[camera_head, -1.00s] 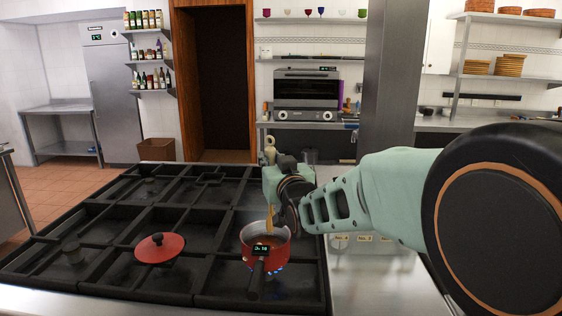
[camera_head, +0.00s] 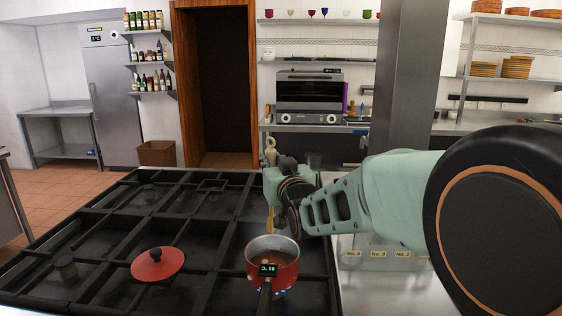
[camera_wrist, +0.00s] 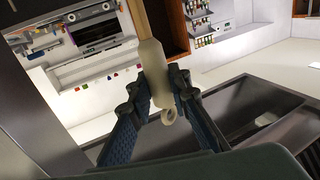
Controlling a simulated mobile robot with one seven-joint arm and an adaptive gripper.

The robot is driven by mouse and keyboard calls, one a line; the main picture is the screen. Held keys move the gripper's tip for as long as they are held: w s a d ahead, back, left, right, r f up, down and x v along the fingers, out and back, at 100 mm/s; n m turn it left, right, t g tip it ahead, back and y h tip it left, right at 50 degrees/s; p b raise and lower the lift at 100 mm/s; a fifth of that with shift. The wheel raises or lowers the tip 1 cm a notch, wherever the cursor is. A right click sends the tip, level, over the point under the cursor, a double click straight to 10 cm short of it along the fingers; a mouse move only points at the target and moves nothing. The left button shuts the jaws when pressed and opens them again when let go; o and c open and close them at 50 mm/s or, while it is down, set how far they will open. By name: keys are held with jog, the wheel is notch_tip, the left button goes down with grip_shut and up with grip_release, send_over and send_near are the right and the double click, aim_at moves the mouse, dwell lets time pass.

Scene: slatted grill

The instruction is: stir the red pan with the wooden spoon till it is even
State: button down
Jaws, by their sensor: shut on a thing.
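The red pan (camera_head: 272,271) stands over a lit blue flame at the front right of the grill, with brownish contents and a small pale patch. My gripper (camera_head: 271,181) is above and behind it, shut on the wooden spoon (camera_head: 270,222). The spoon hangs steeply, its wooden part reaching down to the pan's far rim. Its lower end is hidden; I cannot tell whether it is inside the pan or behind it. In the wrist view the spoon's pale handle (camera_wrist: 152,62), with a ring at its end, lies between the two fingers of my gripper (camera_wrist: 156,88).
A red lid (camera_head: 158,264) lies on the black slatted grill (camera_head: 110,225) left of the pan. A small dark knob-like piece (camera_head: 66,267) is further left. A steel counter (camera_head: 385,285) with numbered labels lies right. A grey pillar (camera_head: 404,75) stands behind my arm.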

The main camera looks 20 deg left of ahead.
aim_at(272, 216)
jog(key=shift+b, duration=0.65)
notch_tip(272, 216, down, 14)
jog(key=b, duration=1.5)
jog(key=shift+r, duration=0.2)
jog(key=shift+w, duration=0.1)
